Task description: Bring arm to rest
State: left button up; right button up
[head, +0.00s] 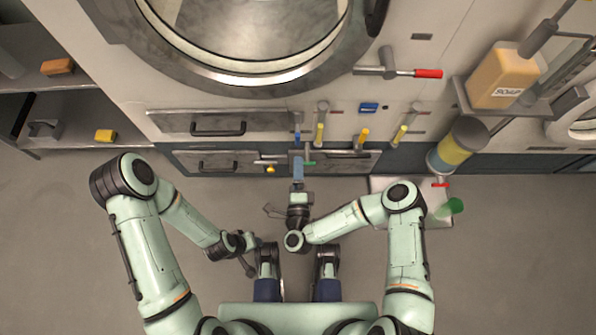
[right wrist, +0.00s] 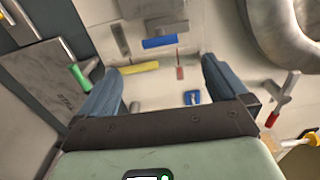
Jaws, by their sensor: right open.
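My right gripper (head: 298,162) points up the head view toward the machine front. Its two blue-grey fingers stand wide apart with nothing between them in the right wrist view (right wrist: 160,82). From above, its fingertips overlap the lower panel near a drawer; whether they touch it I cannot tell. My left gripper (head: 249,262) hangs low beside my legs, left of the right forearm. It is small and dark there, and its jaws cannot be made out.
The machine front carries drawer handles (head: 218,131), yellow-gripped levers (head: 320,133), a blue block (head: 369,107) and a red-tipped handle (head: 427,73). A soap bottle (head: 502,77) stands on a shelf at right. Shelves (head: 75,80) are at left. The floor at left is clear.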

jog(key=shift+f, duration=0.1)
dwell(0.3)
